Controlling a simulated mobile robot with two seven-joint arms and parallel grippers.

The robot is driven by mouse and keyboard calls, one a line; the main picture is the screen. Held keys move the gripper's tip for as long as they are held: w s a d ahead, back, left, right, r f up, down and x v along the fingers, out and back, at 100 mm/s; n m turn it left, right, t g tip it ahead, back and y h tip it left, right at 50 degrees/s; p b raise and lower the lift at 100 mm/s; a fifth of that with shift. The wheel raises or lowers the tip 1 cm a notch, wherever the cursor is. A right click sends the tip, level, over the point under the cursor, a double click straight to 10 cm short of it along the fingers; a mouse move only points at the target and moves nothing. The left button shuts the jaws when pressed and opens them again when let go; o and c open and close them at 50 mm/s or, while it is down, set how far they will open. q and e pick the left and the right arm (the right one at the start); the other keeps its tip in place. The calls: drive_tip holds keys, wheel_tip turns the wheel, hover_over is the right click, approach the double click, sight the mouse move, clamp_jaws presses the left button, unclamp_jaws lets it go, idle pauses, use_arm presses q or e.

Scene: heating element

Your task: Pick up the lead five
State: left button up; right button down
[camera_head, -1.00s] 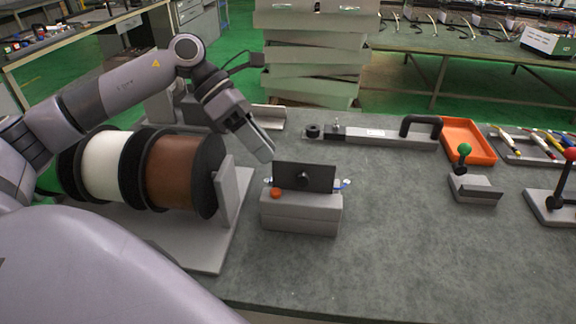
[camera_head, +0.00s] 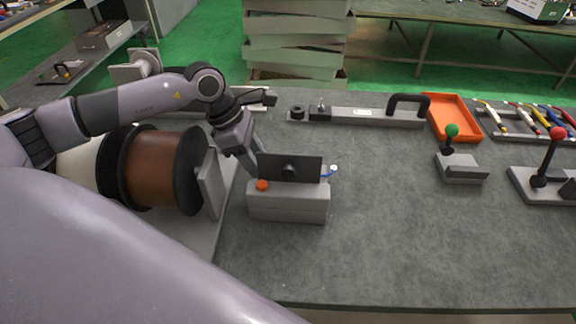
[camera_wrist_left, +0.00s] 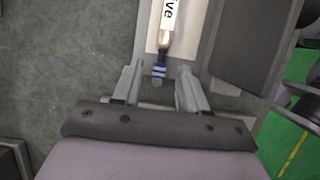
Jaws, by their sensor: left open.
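The lead (camera_wrist_left: 161,70) shows in the left wrist view as a tip with blue and white stripes, a metal collar and a white label (camera_wrist_left: 170,14) on which "ive" can be read. My left gripper (camera_wrist_left: 159,76) is open, with one finger on each side of the striped tip, and is not closed on it. In the head view my left gripper (camera_head: 254,160) points down at the left end of a grey box (camera_head: 288,207) with a black upright plate (camera_head: 289,168). It hides the lead there. A blue and white lead end (camera_head: 331,171) sticks out at the box's right side. My right gripper is out of view.
Spools with brown wire (camera_head: 160,170) stand close to my left arm. A long grey fixture (camera_head: 365,117), an orange tray (camera_head: 452,118) and lever stands are farther right. The bench front is clear.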

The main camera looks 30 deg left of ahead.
use_arm(q)
drive_tip(key=shift+w+d+f, duration=0.1)
drive_tip(key=shift+d+f, duration=0.05)
drive_tip(key=shift+f, duration=0.4)
clamp_jaws()
drive_tip(key=shift+r, duration=0.1)
